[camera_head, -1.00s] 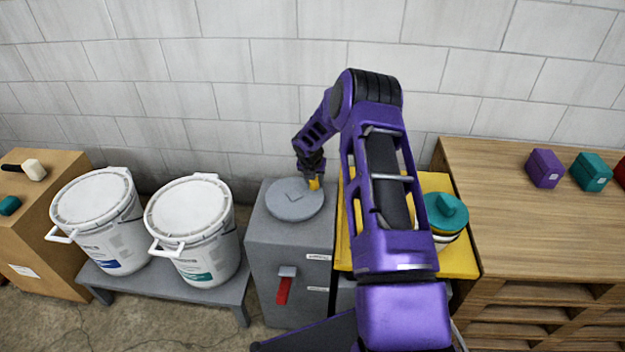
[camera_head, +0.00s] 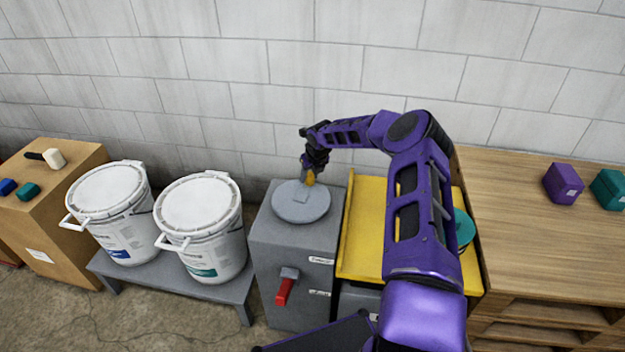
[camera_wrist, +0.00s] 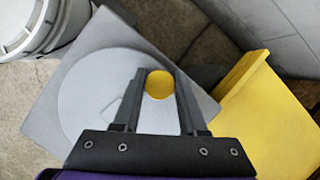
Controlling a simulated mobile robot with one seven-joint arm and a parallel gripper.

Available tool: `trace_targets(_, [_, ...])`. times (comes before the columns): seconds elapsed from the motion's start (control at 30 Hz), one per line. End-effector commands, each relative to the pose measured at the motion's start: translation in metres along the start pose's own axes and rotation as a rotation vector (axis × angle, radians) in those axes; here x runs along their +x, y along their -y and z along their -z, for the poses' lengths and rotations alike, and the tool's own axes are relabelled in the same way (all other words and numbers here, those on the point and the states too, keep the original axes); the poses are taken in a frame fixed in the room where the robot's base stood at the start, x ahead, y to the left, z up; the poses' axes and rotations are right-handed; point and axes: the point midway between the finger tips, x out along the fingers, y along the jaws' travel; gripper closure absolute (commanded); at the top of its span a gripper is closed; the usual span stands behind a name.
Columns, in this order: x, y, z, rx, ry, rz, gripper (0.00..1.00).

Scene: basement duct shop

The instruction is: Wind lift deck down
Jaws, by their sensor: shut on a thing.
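A grey round wheel (camera_head: 290,208) lies flat on top of a grey box (camera_head: 275,240). A yellow knob (camera_head: 310,178) stands near the wheel's back edge; in the wrist view the knob (camera_wrist: 159,86) sits between my fingertips. My gripper (camera_head: 313,168) is shut on this knob from above, and it shows in the wrist view (camera_wrist: 160,76). The yellow lift deck (camera_head: 366,225) is just right of the box, partly hidden behind my arm. A teal-topped item (camera_head: 464,230) on the deck is mostly hidden.
A red lever (camera_head: 285,291) sticks out of the box front. Two white buckets (camera_head: 105,205) (camera_head: 200,215) stand on a low grey bench (camera_head: 215,290) at left. A wooden bench (camera_head: 520,240) with purple and teal blocks is at right. A block wall is close behind.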

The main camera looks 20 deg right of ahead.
Motion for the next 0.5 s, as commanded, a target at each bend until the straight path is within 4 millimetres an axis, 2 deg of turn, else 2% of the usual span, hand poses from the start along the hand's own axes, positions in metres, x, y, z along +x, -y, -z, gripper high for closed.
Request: trace_targets(0.5, [0.0025,-0.0074,-0.0051,-0.092,0.002,-0.041,1.0])
